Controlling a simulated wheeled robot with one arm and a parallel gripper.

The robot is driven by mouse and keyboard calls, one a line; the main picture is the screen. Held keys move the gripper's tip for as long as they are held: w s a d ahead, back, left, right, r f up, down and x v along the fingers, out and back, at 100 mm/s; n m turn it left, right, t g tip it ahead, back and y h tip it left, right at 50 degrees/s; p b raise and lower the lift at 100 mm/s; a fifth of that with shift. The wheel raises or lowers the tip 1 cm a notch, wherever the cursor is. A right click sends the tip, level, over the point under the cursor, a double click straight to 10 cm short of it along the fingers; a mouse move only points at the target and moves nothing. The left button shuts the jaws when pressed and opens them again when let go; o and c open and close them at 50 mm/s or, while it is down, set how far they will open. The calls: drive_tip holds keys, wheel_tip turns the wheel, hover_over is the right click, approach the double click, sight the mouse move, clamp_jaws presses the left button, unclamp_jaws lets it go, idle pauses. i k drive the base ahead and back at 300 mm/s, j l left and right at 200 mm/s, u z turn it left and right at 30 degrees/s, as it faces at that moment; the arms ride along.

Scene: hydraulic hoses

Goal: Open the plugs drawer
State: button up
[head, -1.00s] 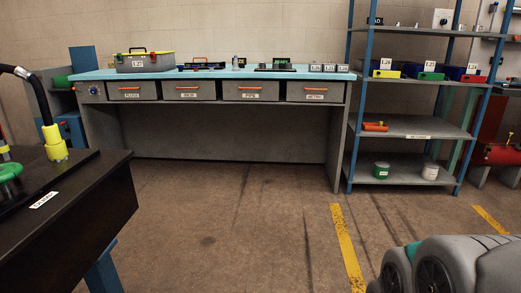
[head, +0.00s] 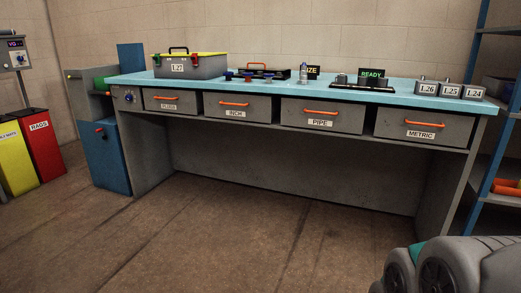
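The plugs drawer (head: 170,107) is the leftmost of the grey drawers under the blue bench top (head: 300,91). It is closed flush with the bench front. It has an orange bar handle and a white label that appears to read PLUGS. To its right are the drawers INCH (head: 250,110), PIPE (head: 315,117) and METRIC (head: 430,128), all closed, each with an orange handle. My gripper is not in view; only grey rounded parts of my own body show at the bottom right.
On the bench stand a grey toolbox (head: 188,68), small colored fittings, a READY stand (head: 364,84) and grey blocks (head: 450,90). A blue cabinet (head: 107,157) stands left of the bench. Red bin (head: 42,145) and yellow bin (head: 16,157) are far left. Floor before the bench is clear.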

sight(186, 95)
drive_tip(key=i+j+u, duration=0.15)
drive_tip(key=i+u, duration=1.05)
drive_tip(key=u, duration=0.15)
